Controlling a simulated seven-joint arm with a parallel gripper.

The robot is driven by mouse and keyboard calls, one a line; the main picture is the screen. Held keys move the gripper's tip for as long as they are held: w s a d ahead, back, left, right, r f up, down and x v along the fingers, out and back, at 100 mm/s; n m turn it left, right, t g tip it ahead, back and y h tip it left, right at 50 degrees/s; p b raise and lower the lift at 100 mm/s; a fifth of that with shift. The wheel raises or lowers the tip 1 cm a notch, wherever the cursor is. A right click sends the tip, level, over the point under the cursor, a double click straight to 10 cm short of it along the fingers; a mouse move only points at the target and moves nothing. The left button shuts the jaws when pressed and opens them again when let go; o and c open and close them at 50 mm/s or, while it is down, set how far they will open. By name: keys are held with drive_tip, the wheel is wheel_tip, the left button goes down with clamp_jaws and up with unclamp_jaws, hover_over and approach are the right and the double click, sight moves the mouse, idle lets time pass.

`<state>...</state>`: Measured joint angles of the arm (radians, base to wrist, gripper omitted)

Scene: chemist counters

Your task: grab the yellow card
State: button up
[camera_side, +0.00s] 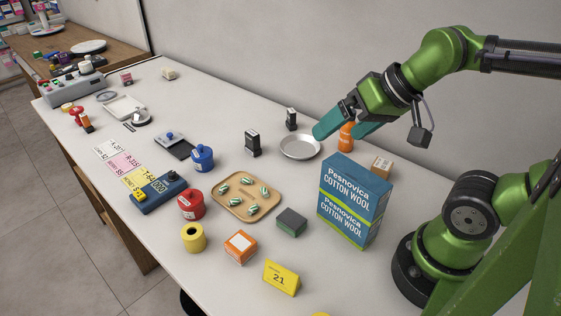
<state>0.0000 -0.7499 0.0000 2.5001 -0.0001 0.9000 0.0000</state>
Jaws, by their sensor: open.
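A yellow card (136,180) marked T-64 lies at the left of the counter, with its right part by a dark blue device. A white card (109,148) and a pink card (124,162) lie in a row beyond it. Another yellow piece, a folded sign (281,277) marked 21, stands near the front edge; I cannot tell which yellow one is meant. My gripper (339,129) has teal fingers, spread apart and empty. It hangs above the back of the counter, near a round metal dish and an orange bottle, far from both yellow pieces.
The dark blue device (158,193) sits against the card. Red (190,205) and blue (203,158) jars, a wooden tray (246,213) and an orange box (240,247) stand nearby. A tall cotton wool box (350,205) stands below my arm. The metal dish (300,148) is behind.

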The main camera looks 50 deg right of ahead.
drive_tip(key=a+f+n+g, duration=0.2)
drive_tip(key=a, duration=0.2)
drive_tip(key=n+g+h, duration=0.2)
drive_tip(key=n+g, duration=0.3)
drive_tip(key=n, duration=1.3)
hover_over(282, 273)
wheel_tip(282, 273, down, 6)
drive_tip(key=w+n, duration=0.1)
drive_tip(key=n, duration=0.3)
drive_tip(key=f, duration=1.1)
drive_tip(key=shift+d, duration=0.4)
drive_tip(key=f, duration=0.4)
drive_tip(key=shift+s+a, duration=0.2)
drive_tip(key=shift+s, duration=0.15)
drive_tip(key=shift+f, duration=0.65)
drive_tip(key=c, duration=1)
